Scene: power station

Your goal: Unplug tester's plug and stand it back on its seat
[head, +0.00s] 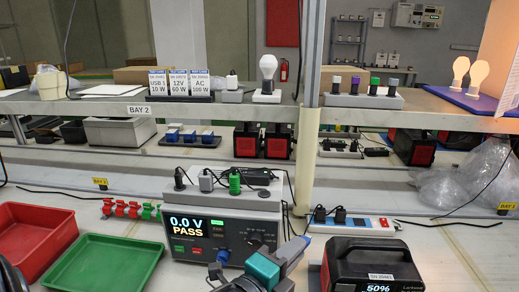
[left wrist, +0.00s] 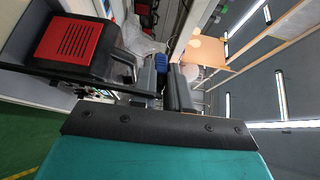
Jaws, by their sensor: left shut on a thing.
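The tester (head: 222,222) stands mid-table, its display reading 0.0 V PASS. Its top ledge carries a dark plug (head: 179,178), a grey plug (head: 206,181), a green plug (head: 235,181) and a flat black piece (head: 258,176). My left gripper (head: 298,246) is in front of the tester's right side, between it and the black power station (head: 372,262), which shows 50%. In the left wrist view the gripper (left wrist: 163,85) is shut on a small blue thing (left wrist: 161,63), seemingly a plug; the fingers hide most of it. Its seat cannot be made out. My right gripper is not in view.
A power strip (head: 352,226) with dark plugs lies behind the station. Red (head: 35,235) and green (head: 105,265) trays stand at left, near red and green clips (head: 125,209). A shelf (head: 75,105) with a post (head: 307,150) crosses behind. Loose cables cross the table.

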